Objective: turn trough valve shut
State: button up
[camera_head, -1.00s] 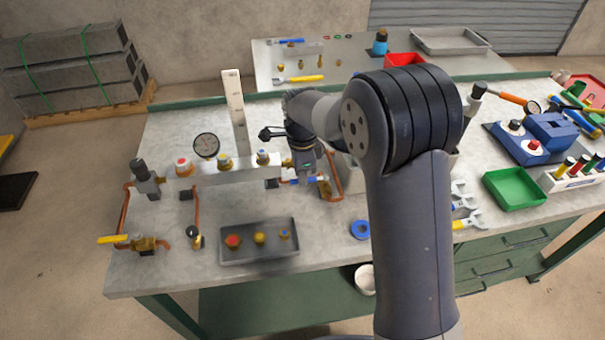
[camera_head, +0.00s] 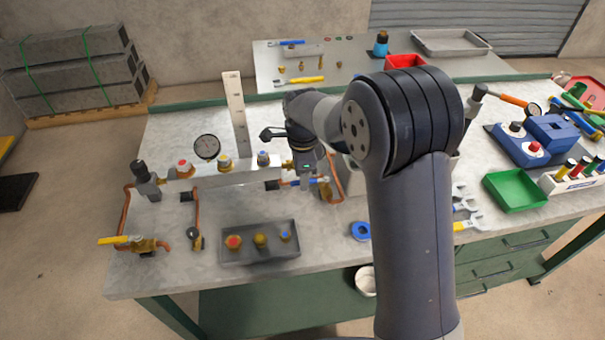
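A small valve with a blue lever (camera_head: 321,181) sits at the right end of the white horizontal receiver (camera_head: 228,179), beside a copper pipe (camera_head: 337,187). My gripper (camera_head: 308,181) points down at this valve, right by the lever. Its fingers are small and partly blend with the valve, so I cannot tell whether they touch or grip it. Another valve with a yellow lever (camera_head: 112,240) stands on the copper pipe at the bench's left end, away from my gripper. No label shows which one is the trough valve.
A round gauge (camera_head: 207,147) and an upright scale (camera_head: 235,110) stand by the receiver. A grey tray (camera_head: 260,255) with brass caps lies in front. A blue ring (camera_head: 360,230), wrenches (camera_head: 465,212) and a green bin (camera_head: 515,190) lie to the right.

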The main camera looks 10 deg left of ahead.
notch_tip(320, 180, up, 11)
jog(key=shift+f+b, duration=0.15)
jog(key=shift+b, duration=0.15)
notch_tip(320, 180, down, 11)
jog(key=shift+r+p, duration=0.1)
jog(key=shift+p, duration=0.25)
dwell(0.5)
